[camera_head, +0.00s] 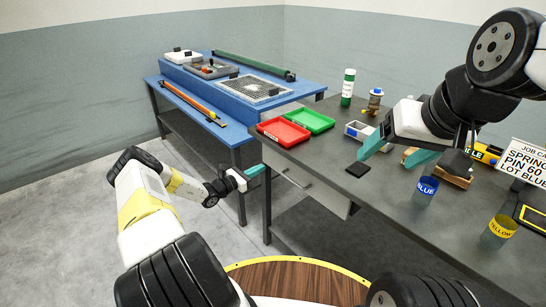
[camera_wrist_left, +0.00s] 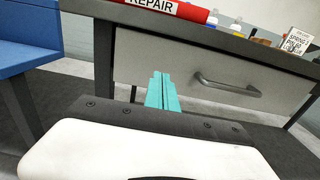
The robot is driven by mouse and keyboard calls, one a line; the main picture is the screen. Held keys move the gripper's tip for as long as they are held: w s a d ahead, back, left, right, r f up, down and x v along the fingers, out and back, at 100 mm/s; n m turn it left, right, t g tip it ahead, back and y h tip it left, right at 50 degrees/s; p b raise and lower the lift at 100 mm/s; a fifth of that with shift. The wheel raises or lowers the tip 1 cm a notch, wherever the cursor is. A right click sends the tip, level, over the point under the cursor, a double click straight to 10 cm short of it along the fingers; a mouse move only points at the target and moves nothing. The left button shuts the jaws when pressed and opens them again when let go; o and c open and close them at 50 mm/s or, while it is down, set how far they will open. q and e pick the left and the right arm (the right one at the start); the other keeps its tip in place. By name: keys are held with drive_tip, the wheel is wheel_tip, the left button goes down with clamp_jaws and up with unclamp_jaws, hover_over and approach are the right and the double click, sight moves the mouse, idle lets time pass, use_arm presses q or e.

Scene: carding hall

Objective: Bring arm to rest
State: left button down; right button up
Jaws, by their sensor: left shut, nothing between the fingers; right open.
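My left gripper (camera_head: 255,170) is shut and empty in the head view. It hangs low in front of the dark workbench, below the level of its top. In the left wrist view its teal fingers (camera_wrist_left: 161,92) are pressed together, pointing at the bench's drawer front (camera_wrist_left: 190,72). My right gripper (camera_head: 388,148) is open and empty above the dark workbench top (camera_head: 330,160), its teal fingers spread. A small black block (camera_head: 357,170) lies on the bench just below and left of its fingers.
The bench bears a red tray (camera_head: 283,131), a green tray (camera_head: 310,120), a green-white bottle (camera_head: 347,88), a blue-labelled cup (camera_head: 426,188), a yellow-labelled cup (camera_head: 499,229) and a job card (camera_head: 524,162). A blue table (camera_head: 215,100) stands left. A drawer handle (camera_wrist_left: 226,86) juts out near my left gripper.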

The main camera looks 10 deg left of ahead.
use_arm(q)
drive_tip(key=v, duration=0.7)
drive_tip(key=s+d+r+m+g+y, duration=0.1)
drive_tip(key=s+d+r+m+g, duration=0.3)
drive_tip(key=r+m, duration=0.3)
drive_tip(key=s+d+r+m+g, duration=0.4)
drive_tip(key=s+d+r+m, duration=0.1)
drive_tip(key=r, duration=0.5)
drive_tip(key=s+d+r+m+g+y, duration=0.1)
drive_tip(key=s+d+r+m+g, duration=0.3)
drive_tip(key=r+m, duration=0.3)
drive_tip(key=s+a+r+m+t+y, duration=0.1)
drive_tip(key=s+r+m+t+y, duration=0.1)
drive_tip(key=s+r, duration=0.6)
drive_tip(key=s+a+r+m+t+y, duration=0.2)
drive_tip(key=s+r+m+y, duration=0.3)
drive_tip(key=s, duration=1.1)
wheel_tip(320, 180, up, 3)
drive_tip(key=shift+s+r+m+t+y, duration=0.15)
drive_tip(key=shift+s+m+t+y, duration=0.2)
drive_tip(key=shift+m, duration=0.85)
